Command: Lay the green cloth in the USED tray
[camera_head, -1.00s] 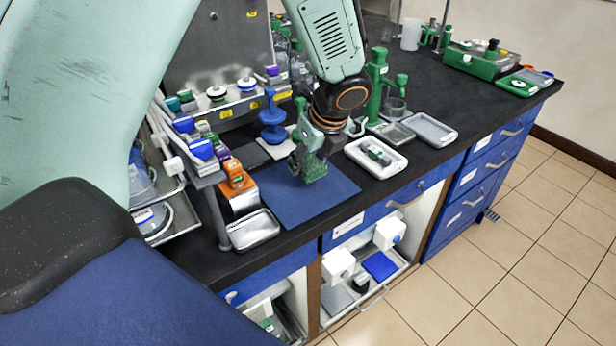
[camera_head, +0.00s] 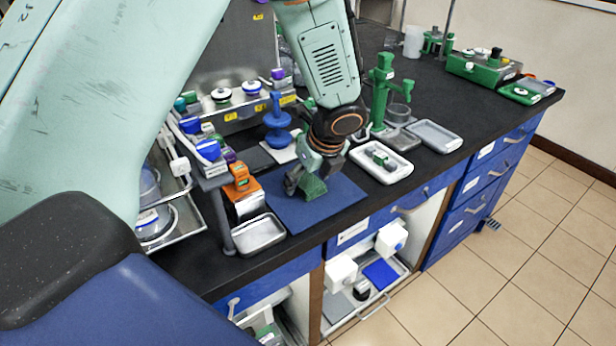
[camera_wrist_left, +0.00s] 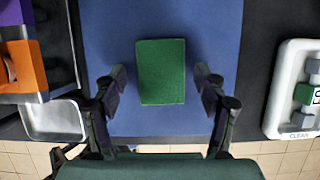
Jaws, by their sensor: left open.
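The green cloth (camera_wrist_left: 161,71) shows in the left wrist view as a flat green rectangle over the blue mat. My left gripper (camera_wrist_left: 160,78) is open, with one finger to each side of the cloth and a gap on both sides. In the head view the gripper (camera_head: 306,186) is low over the mat, with the green cloth (camera_head: 313,189) at its fingertips. I cannot tell whether the cloth rests on the mat. No USED label is readable. A metal tray (camera_head: 259,248) lies left of the mat; it also shows in the left wrist view (camera_wrist_left: 52,122).
The blue mat (camera_head: 340,205) lies on the black bench. Right of it is a white tray (camera_head: 385,178) holding small pieces, labelled CLEAN in the wrist view. A grey tray (camera_head: 436,136) and green stand (camera_head: 381,95) are behind it. An orange-topped block (camera_head: 242,180) stands at left.

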